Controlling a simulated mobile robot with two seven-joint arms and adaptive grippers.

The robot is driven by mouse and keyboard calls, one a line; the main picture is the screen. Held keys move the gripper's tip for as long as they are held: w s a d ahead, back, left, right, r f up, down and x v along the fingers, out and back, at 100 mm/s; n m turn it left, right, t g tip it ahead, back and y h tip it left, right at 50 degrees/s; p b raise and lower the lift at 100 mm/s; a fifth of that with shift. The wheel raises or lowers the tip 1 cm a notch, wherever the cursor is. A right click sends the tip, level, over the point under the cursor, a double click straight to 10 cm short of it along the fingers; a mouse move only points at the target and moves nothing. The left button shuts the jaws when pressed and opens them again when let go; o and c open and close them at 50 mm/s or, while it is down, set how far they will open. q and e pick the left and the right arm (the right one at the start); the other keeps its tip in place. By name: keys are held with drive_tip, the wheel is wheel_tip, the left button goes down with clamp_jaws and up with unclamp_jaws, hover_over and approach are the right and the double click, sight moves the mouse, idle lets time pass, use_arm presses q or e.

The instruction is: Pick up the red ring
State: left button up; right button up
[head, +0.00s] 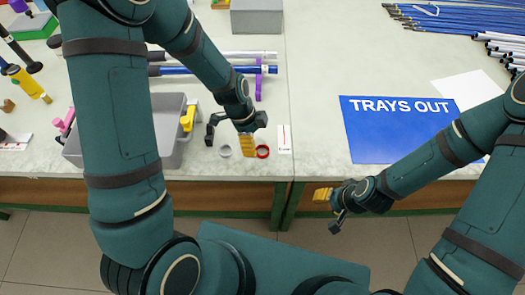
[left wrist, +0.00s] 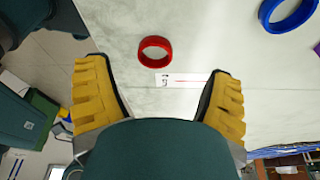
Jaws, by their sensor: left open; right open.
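The red ring (head: 263,157) lies flat on the pale worktop near its front edge, just right of my left gripper (head: 247,150) in the head view. In the left wrist view the red ring (left wrist: 155,40) shows whole, ahead of the spread yellow fingers of my left gripper (left wrist: 160,68) and between their lines. Nothing is between these fingers. A small white label card (head: 284,139) lies beside the ring. My right gripper (head: 323,194) is off the front of the worktop, with yellow fingertips; it is open and holds nothing that I can see.
A grey tray (head: 172,157) stands further left. Blue and white rods (head: 210,70) lie behind, with a purple support (head: 259,82). A blue "TRAYS OUT" mat (head: 385,138) is at right. The left wrist view shows a blue ring (left wrist: 288,29).

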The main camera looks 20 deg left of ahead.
sight(263, 153)
use_arm(q)
drive_tip(key=x, duration=0.3)
drive_tip(key=b+x, duration=0.1)
drive_tip(key=x, duration=0.1)
drive_tip(key=shift+s+d, duration=0.2)
drive_tip(key=shift+d, duration=0.1)
drive_tip(key=c, duration=1)
